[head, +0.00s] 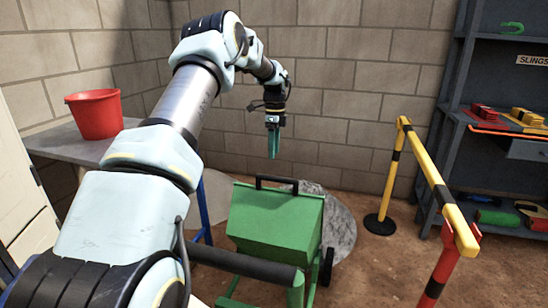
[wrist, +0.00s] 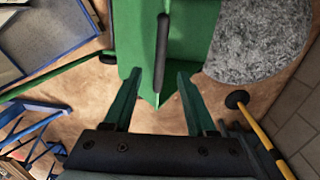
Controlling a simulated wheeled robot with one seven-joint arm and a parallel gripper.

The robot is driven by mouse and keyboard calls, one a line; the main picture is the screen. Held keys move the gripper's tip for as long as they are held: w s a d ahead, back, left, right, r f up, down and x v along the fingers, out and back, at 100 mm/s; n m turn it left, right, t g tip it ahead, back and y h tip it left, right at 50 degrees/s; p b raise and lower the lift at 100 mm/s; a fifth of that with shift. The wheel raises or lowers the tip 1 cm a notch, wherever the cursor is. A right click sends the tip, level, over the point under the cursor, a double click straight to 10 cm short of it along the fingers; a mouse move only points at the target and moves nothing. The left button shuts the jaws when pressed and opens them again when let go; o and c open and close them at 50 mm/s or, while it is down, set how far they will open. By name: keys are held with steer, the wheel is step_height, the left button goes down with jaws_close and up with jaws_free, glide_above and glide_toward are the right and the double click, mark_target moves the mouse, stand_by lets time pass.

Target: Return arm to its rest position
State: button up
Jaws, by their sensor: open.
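My arm (head: 187,98) reaches up and forward from the bottom left of the head view, bent over at the top. My gripper (head: 273,156) hangs down with green fingers above and behind the green crusher (head: 272,222), apart from it as far as I can see. In the wrist view the gripper (wrist: 157,72) is open, with nothing between its fingers. The crusher's black handle (head: 277,181) lies along its top edge; in the wrist view the handle (wrist: 162,40) is beyond the fingertips.
A grey gravel pile (head: 341,228) lies behind the crusher. A yellow and black barrier (head: 432,180) stands right of it, before a dark shelf (head: 460,110). A red bucket (head: 95,115) stands on a grey table (head: 62,146) at left. A block wall (head: 330,80) closes the back.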

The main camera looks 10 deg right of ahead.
steer(key=s+a+r+n+t+p, duration=0.1)
steer(key=s+a+r+n+p, duration=0.4)
steer(key=s+a+r+n, duration=0.7)
steer(key=s+a+n+p, duration=0.1)
steer(key=s+a+n, duration=0.4)
steer(key=s, duration=0.4)
steer(key=s+a+n+t+p, duration=0.1)
steer(key=s+a+n+p, duration=0.1)
steer(key=s+a+n, duration=0.3)
steer(key=s+a, duration=0.3)
steer(key=s, duration=0.2)
steer(key=shift+s+r+n+h+p, duration=0.15)
steer(key=shift+s+n+h+p, duration=0.15)
